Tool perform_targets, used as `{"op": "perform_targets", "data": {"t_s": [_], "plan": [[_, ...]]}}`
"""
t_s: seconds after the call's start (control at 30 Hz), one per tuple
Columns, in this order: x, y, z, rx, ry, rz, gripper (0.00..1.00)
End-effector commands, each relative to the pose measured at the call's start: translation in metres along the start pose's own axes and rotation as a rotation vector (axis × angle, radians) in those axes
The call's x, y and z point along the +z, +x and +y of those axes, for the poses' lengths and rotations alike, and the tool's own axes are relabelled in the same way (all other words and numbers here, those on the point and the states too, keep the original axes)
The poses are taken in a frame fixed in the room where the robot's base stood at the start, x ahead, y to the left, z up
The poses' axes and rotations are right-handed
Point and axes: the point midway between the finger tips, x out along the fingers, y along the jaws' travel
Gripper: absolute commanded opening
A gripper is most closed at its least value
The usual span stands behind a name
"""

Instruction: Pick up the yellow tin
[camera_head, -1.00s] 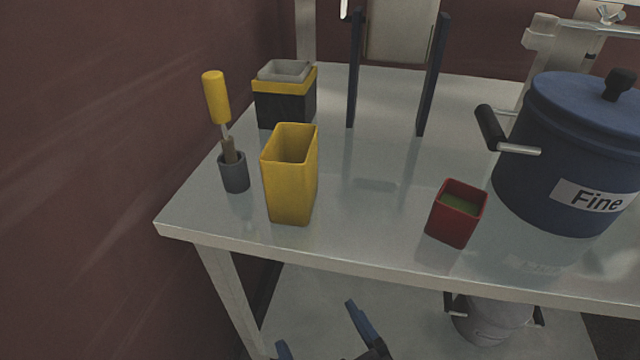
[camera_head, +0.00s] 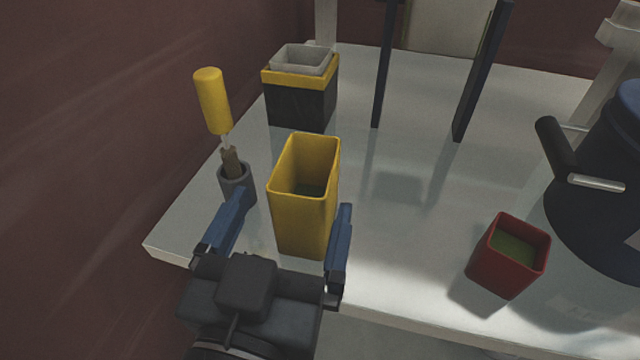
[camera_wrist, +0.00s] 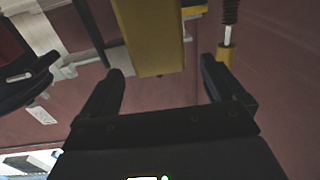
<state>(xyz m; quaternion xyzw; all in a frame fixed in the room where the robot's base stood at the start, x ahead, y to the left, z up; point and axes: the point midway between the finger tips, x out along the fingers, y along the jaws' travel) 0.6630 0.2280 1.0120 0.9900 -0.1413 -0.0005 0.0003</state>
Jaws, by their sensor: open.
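The yellow tin (camera_head: 305,215) is a tall, open-topped square container standing upright near the front left of the table. In the wrist view the tin (camera_wrist: 150,40) shows at the top, ahead of the jaws and between their lines. My gripper (camera_head: 287,210) is open, with one blue finger to the left of the tin and the other at its right side near the front. I cannot tell whether either finger touches the tin. The gripper also shows in the wrist view (camera_wrist: 163,72), with nothing held between its fingers.
A yellow-handled tool (camera_head: 212,100) stands in a grey holder (camera_head: 236,186) close to the left finger. A black and yellow box (camera_head: 300,98) is behind the tin. A red tin (camera_head: 509,256) and a dark blue pot (camera_head: 610,190) stand to the right. A wall is at left.

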Motion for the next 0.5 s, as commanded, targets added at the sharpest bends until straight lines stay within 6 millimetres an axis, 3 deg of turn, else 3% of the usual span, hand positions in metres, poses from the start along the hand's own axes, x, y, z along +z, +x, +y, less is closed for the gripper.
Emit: {"op": "perform_targets", "data": {"t_s": [0.5], "plan": [[0.005,0.058,0.000,0.005,-0.001,0.001,0.96]]}}
